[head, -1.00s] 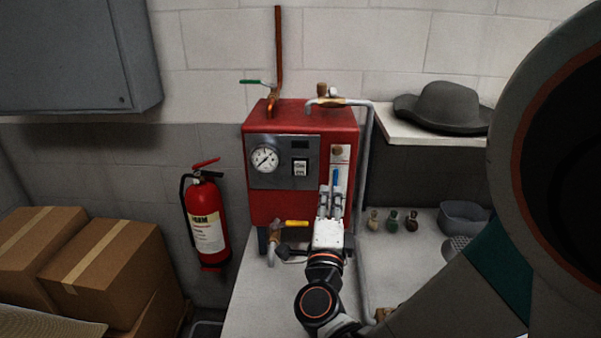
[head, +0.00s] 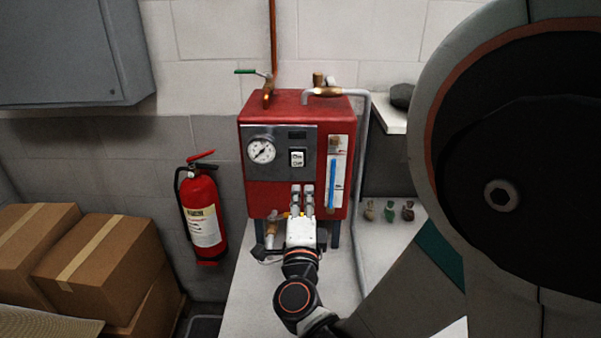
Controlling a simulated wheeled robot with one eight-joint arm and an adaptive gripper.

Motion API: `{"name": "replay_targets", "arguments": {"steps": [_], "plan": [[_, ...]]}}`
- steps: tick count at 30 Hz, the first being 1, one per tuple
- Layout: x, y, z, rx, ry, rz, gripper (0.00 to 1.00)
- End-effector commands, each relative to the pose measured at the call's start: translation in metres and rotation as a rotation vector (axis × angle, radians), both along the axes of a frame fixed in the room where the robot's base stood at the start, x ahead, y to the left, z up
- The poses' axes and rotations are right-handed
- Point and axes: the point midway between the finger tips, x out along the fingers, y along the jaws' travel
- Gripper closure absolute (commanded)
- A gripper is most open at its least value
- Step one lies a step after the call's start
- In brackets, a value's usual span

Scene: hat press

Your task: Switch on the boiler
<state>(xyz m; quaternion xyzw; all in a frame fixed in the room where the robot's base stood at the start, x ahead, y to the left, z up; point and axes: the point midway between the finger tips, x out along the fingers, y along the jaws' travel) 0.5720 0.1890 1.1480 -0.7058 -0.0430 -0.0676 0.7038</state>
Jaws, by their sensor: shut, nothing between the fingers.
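The boiler (head: 274,185) is a red box on legs on the white bench, in the middle of the head view. Its dark panel carries a round white dial gauge (head: 262,150) and a small white switch marked On and Off (head: 297,158). Which way the switch is set is too small to tell. My gripper (head: 302,190) is shut and empty, its fingers pointing up in front of the lower red front, below the switch. I cannot tell whether the fingertips touch the boiler.
A sight tube (head: 333,180) with blue liquid runs up the boiler's right front. A yellow-handled valve (head: 272,230) sits low, left of my gripper. A fire extinguisher (head: 202,212) hangs left; cardboard boxes (head: 105,265) stand beyond it. My arm blocks the right.

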Motion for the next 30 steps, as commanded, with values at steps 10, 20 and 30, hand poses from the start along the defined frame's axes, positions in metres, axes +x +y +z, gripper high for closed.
{"name": "replay_targets", "arguments": {"steps": [10, 20, 30], "plan": [[0.068, -0.003, 0.009, -0.001, 0.0, -0.002, 1.0], [0.104, -0.004, 0.015, 0.0, 0.0, 0.0, 1.0], [0.107, -0.004, 0.016, 0.0, 0.0, 0.001, 1.0]]}}
